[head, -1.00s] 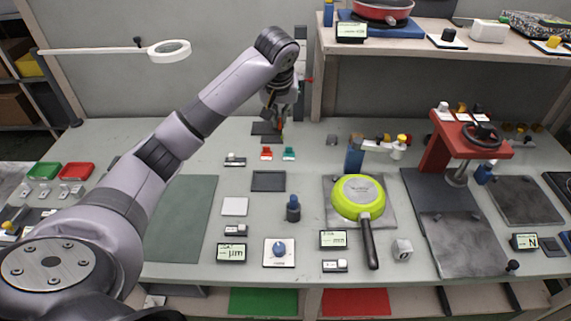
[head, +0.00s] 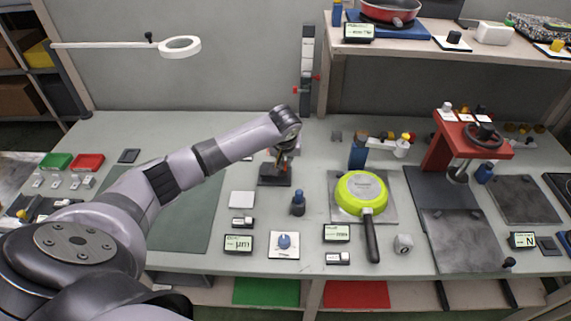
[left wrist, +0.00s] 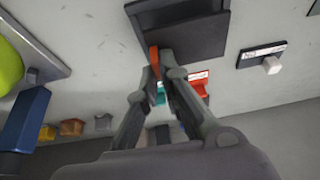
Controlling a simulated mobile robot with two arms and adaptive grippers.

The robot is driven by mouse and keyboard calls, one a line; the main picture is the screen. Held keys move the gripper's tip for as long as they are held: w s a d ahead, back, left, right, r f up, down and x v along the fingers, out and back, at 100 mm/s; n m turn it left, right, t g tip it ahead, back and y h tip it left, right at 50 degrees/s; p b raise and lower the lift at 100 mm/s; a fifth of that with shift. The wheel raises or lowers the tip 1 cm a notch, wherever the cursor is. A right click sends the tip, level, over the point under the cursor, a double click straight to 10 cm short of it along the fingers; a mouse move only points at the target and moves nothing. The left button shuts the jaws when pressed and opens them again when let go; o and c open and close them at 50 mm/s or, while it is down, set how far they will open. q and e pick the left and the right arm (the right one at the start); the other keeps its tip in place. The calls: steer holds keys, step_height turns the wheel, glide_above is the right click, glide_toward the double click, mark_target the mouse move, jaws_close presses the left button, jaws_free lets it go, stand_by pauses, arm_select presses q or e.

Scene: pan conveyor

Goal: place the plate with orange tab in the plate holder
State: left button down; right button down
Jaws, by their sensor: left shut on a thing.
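My left gripper (head: 283,166) is shut on the orange tab (left wrist: 154,62) of a dark plate. The plate (left wrist: 168,10) appears as a dark slab at the top of the left wrist view. It is over a dark square tray, which looks like the plate holder (left wrist: 208,42). The holder also shows in the head view (head: 275,183), partly covered by the gripper and plate. I cannot tell whether the plate touches the holder or sits inside it. My right gripper is not in view.
A red tab (left wrist: 198,87) and a teal tab (left wrist: 161,94) are close behind the fingers. A blue-topped knob (head: 298,204) stands to the right of the holder, and a white square (head: 242,199) lies to its left. A green pan (head: 361,193) is farther right.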

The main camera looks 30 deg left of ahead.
arm_select(q)
steer(key=shift+f, duration=1.15)
steer(key=c, duration=1.8)
jaws_free()
steer(key=shift+f, duration=0.15)
steer(key=shift+r, duration=0.25)
steer(key=v, duration=1.2)
steer(key=shift+w, duration=0.15)
steer(key=shift+f, duration=0.1)
